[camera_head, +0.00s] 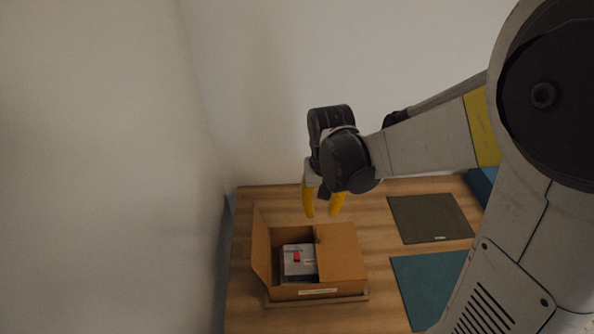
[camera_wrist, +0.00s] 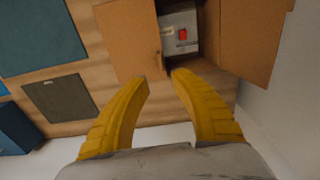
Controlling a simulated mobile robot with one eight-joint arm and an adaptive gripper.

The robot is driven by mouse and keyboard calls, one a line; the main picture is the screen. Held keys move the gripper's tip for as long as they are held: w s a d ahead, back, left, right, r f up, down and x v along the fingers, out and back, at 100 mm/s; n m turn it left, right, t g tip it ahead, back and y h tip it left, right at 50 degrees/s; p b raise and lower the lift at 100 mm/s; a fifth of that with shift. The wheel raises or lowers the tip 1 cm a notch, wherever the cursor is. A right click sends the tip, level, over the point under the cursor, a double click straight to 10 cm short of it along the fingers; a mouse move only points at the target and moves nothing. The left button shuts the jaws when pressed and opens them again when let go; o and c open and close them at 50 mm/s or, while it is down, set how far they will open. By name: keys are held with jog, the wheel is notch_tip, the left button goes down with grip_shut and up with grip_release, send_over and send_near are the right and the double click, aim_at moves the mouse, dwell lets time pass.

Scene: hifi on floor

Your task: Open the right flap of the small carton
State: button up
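The small carton (camera_head: 290,293) stands on the wooden table. Its left flap (camera_head: 262,250) is up and leans outward; in the wrist view this flap (camera_wrist: 262,40) is at the right. Its right flap (camera_head: 342,253) lies flat over the right half of the opening; in the wrist view it (camera_wrist: 128,40) is at the left. Through the uncovered left half a grey device with a red button (camera_head: 298,262) shows inside. My gripper (camera_head: 322,214) points down above the carton's far side, fingers apart and empty. In the wrist view its fingertips (camera_wrist: 158,76) appear near the flap's inner edge; contact cannot be told.
A dark olive mat (camera_head: 430,218) and a teal mat (camera_head: 428,285) lie right of the carton. A blue object (camera_head: 482,184) is at the far right. Walls rise close behind and left of the table. Bare wood shows between carton and mats.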

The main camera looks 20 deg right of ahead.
aim_at(318, 233)
jog(key=shift+w+f, duration=0.3)
jog(key=shift+f, duration=0.25)
notch_tip(318, 233, down, 10)
jog(key=b, duration=0.3)
jog(key=shift+s+f+b, duration=0.1)
jog(key=shift+f+b, duration=0.1)
jog(key=shift+b, duration=0.1)
jog(key=shift+c, duration=0.4)
grip_shut()
